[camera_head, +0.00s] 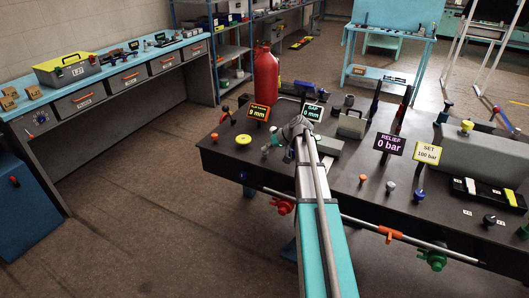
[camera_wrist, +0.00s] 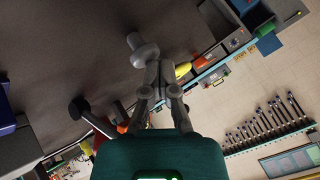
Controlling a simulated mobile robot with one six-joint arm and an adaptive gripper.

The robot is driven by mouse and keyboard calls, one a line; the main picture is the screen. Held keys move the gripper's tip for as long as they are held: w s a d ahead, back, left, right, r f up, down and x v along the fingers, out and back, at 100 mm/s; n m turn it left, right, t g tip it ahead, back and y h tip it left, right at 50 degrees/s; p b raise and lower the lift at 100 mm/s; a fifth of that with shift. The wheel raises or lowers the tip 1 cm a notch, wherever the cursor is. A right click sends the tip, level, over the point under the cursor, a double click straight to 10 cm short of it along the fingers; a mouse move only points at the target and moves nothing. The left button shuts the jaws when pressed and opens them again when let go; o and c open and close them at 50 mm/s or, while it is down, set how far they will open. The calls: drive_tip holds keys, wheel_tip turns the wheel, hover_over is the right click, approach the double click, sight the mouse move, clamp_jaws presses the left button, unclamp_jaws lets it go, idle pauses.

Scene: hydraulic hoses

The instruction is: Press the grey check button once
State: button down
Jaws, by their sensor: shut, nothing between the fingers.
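A pale grey-white round button (camera_head: 391,187), possibly the check button, stands on the dark bench top between an orange one and a blue one in the head view. No check label is readable. My gripper (camera_head: 302,130) is farther back and left, over the bench by the green-lettered GAP display. In the wrist view my gripper (camera_wrist: 152,72) is shut and empty. A grey rounded knob-like part (camera_wrist: 145,54) shows just beyond its fingertips; I cannot tell whether they touch it. My arm hides part of the bench middle.
A red cylinder (camera_head: 266,73) stands at the bench's back left. The RELIEF display (camera_head: 389,144) reads 0 bar and the SET card (camera_head: 428,153) reads 100 bar. A yellow knob (camera_head: 243,139) is left of my gripper. Open floor lies left of the bench.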

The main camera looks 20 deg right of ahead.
sight(265, 153)
drive_tip(key=shift+r, duration=0.2)
drive_tip(key=shift+r+p, duration=0.8)
drive_tip(key=shift+p, duration=0.2)
drive_tip(key=shift+r, duration=0.1)
drive_tip(key=shift+r+p, duration=2.4)
drive_tip(key=shift+p, duration=0.1)
drive_tip(key=shift+a, duration=0.1)
drive_tip(key=shift+s+a+f, duration=0.15)
drive_tip(key=shift+a, duration=0.15)
drive_tip(key=s+a+f+g+h, duration=0.2)
drive_tip(key=s+a+g+h, duration=0.1)
drive_tip(key=s+a, duration=0.8)
drive_tip(key=s+a+f+g+h, duration=0.3)
drive_tip(key=s+a, duration=0.8)
drive_tip(key=s, duration=0.3)
drive_tip(key=shift+a+f+g, duration=0.2)
drive_tip(key=shift+a+g, duration=0.1)
drive_tip(key=shift+a, duration=0.05)
